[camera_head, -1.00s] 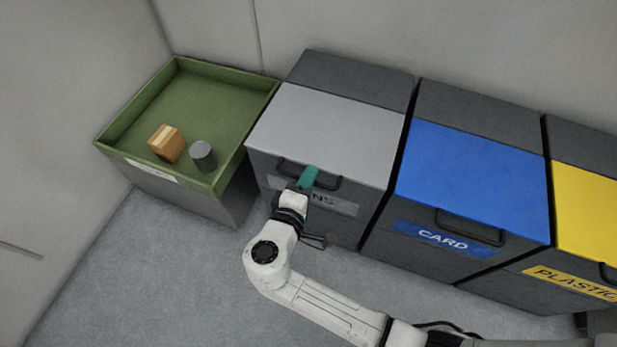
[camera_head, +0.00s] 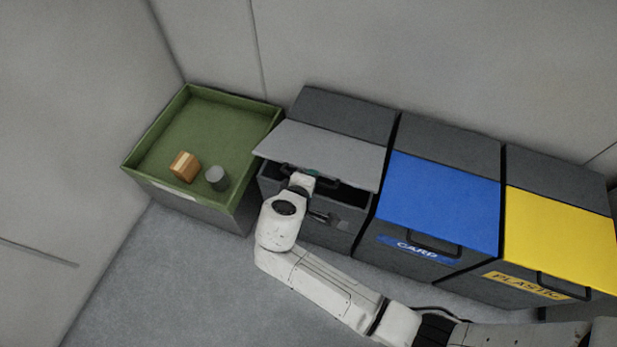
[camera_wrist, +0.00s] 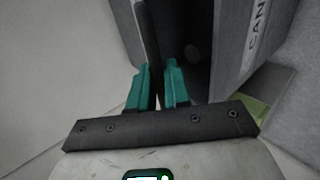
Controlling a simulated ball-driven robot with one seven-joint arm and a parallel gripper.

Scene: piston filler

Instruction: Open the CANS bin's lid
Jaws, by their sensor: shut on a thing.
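The CANS bin (camera_head: 352,226) is the dark grey bin beside the green-topped tray, and its label shows at the right of the wrist view (camera_wrist: 258,25). Its light grey lid (camera_head: 325,152) is tilted partly up, with a dark gap between lid and bin front. My gripper (camera_head: 313,174) is at the lid's front edge. In the wrist view its teal fingers (camera_wrist: 160,88) are shut on a thin dark bar, the lid's handle (camera_wrist: 150,40). In the head view my wrist hides much of the handle and the label.
A green tray (camera_head: 136,162) on the left holds a brown box (camera_head: 185,166) and a grey can (camera_head: 217,178). The blue-lidded CARD bin (camera_head: 440,205) and yellow-lidded PLASTIC bin (camera_head: 560,235) stand shut to the right. Floor (camera_head: 175,270) in front is clear.

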